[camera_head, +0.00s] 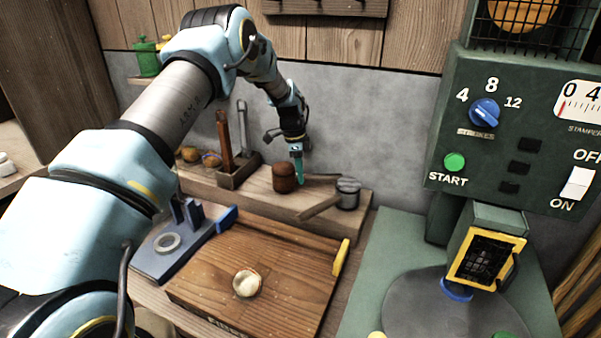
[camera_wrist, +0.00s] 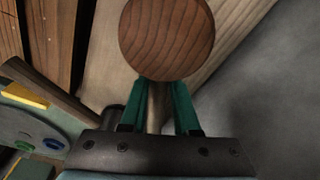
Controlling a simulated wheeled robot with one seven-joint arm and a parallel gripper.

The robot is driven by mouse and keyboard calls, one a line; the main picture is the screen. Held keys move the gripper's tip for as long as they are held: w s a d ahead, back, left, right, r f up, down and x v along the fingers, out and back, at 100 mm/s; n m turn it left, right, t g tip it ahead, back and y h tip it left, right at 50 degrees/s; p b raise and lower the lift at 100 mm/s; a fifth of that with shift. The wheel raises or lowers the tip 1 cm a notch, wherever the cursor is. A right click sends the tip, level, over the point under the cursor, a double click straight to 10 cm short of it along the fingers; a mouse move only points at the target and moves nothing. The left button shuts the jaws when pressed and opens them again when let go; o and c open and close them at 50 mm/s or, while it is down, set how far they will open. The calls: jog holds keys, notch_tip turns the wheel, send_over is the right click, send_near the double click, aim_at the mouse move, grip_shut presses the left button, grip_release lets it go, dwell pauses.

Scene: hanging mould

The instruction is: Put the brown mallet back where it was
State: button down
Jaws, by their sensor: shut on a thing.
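The brown mallet has a round wooden head (camera_head: 285,178) that shows at the raised back ledge (camera_head: 255,195), behind the wooden board. In the wrist view its head (camera_wrist: 167,38) is seen end on, just beyond the fingertips, with the pale handle (camera_wrist: 157,102) running back between the fingers. My gripper (camera_head: 298,172) points down with its green fingers shut on the handle, close beside the head. It also shows in the wrist view (camera_wrist: 157,98). I cannot tell whether the mallet touches the ledge.
A grey cylindrical head (camera_head: 348,193) with a wooden handle (camera_head: 319,207) lies right of the mallet. A small holder (camera_head: 239,176) with upright tools stands left. In front is a wooden board (camera_head: 285,270) with a pale round piece (camera_head: 247,283). A green machine (camera_head: 515,130) stands right.

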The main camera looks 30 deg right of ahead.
jog(key=shift+f, duration=0.1)
jog(key=c, duration=0.7)
grip_release()
jog(key=shift+o, duration=0.2)
